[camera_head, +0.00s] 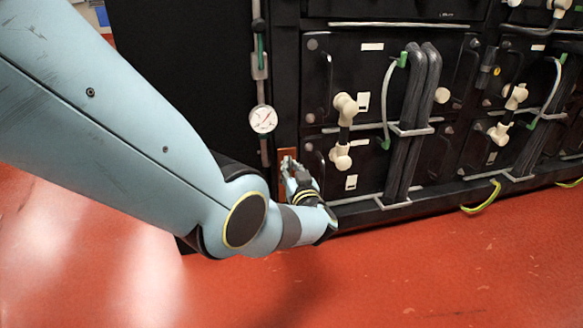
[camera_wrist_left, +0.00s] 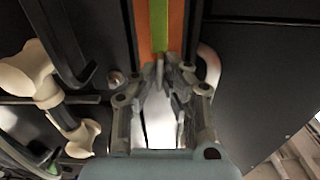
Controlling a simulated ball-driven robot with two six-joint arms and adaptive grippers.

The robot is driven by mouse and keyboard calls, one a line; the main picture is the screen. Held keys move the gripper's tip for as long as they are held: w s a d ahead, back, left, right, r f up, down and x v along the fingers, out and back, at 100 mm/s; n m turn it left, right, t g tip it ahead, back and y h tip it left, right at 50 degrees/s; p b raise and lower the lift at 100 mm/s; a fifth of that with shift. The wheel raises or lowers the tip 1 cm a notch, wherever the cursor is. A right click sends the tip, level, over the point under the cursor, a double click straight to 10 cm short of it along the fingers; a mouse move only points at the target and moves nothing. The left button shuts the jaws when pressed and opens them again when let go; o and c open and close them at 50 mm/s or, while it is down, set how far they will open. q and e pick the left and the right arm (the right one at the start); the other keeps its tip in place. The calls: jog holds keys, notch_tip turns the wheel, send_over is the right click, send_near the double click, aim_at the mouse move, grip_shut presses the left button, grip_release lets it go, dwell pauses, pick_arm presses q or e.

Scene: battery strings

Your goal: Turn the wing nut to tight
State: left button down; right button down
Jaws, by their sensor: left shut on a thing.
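My left gripper (camera_head: 289,166) reaches low on the black battery cabinet, at a small orange-brown plate (camera_head: 281,187). In the left wrist view the fingers (camera_wrist_left: 163,80) close together in front of the orange plate (camera_wrist_left: 176,32), which carries a green strip (camera_wrist_left: 158,25). A small grey piece (camera_wrist_left: 160,70) shows between the fingertips, and it appears to be the wing nut. The fingers hide most of it, so I cannot tell its angle. My right gripper is in neither view.
A round white dial gauge (camera_head: 263,119) hangs on a pipe above the gripper. Cream-coloured elbow fittings (camera_head: 345,104) and thick black cables (camera_head: 412,120) stick out to the right. A yellow-green cable (camera_head: 482,197) loops below. The red floor (camera_head: 420,270) in front is clear.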

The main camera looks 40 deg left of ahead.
pick_arm(q)
jog(key=m, duration=0.5)
jog(key=shift+m, duration=0.3)
jog(key=m, duration=0.4)
jog(key=shift+s, duration=0.1)
jog(key=m, duration=0.4)
jog(key=shift+m, duration=1.7)
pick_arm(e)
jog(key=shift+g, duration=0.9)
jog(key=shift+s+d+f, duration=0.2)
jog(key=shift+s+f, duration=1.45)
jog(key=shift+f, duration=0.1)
pick_arm(q)
jog(key=shift+m, duration=0.3)
jog(key=c, duration=1.5)
grip_release()
jog(key=shift+d, duration=0.1)
jog(key=shift+o, duration=0.2)
